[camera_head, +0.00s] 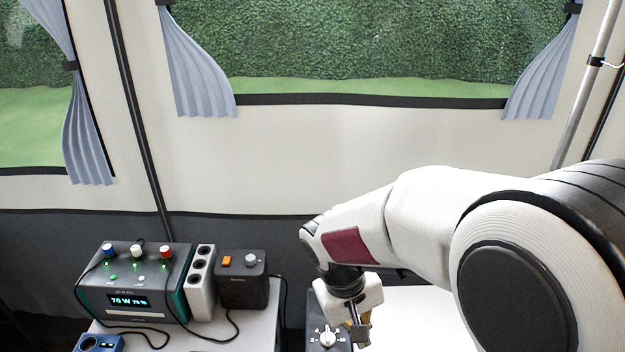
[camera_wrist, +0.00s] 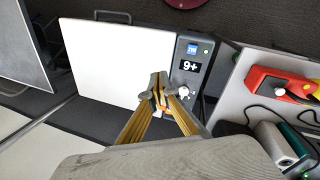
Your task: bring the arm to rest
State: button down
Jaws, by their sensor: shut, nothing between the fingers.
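My gripper (camera_head: 361,336) hangs at the end of my white arm in the lower middle of the head view, pointing down. It is beside a dark control panel with a white knob (camera_head: 327,337). In the wrist view my gripper (camera_wrist: 159,90) has its fingertips together with nothing held. There the fingers appear in front of a white flat surface (camera_wrist: 110,55) and next to the same dark panel (camera_wrist: 188,75), which shows a small blue display and "9+". Whether the fingertips touch anything cannot be told.
A power station (camera_head: 135,285), a socket strip (camera_head: 201,280) and a black box with an orange switch (camera_head: 242,280) stand on a light table at the left. A blue device (camera_head: 97,343) is at its front. A red device (camera_wrist: 278,83) shows in the wrist view. The tent wall and curtained windows are behind.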

jog(key=s+d+r+m+t+y, duration=0.1)
jog(key=s+d+r+m+t, duration=0.1)
jog(key=s+d+r, duration=0.2)
jog(key=s+d+r+m+t+y, duration=0.1)
jog(key=s+d+r+t, duration=0.2)
jog(key=s+r, duration=0.7)
jog(key=shift+s+d+m+y, duration=0.4)
jog(key=shift+s+d, duration=0.15)
jog(key=shift+s, duration=0.05)
jog(key=shift+r, duration=0.1)
dwell(1.8)
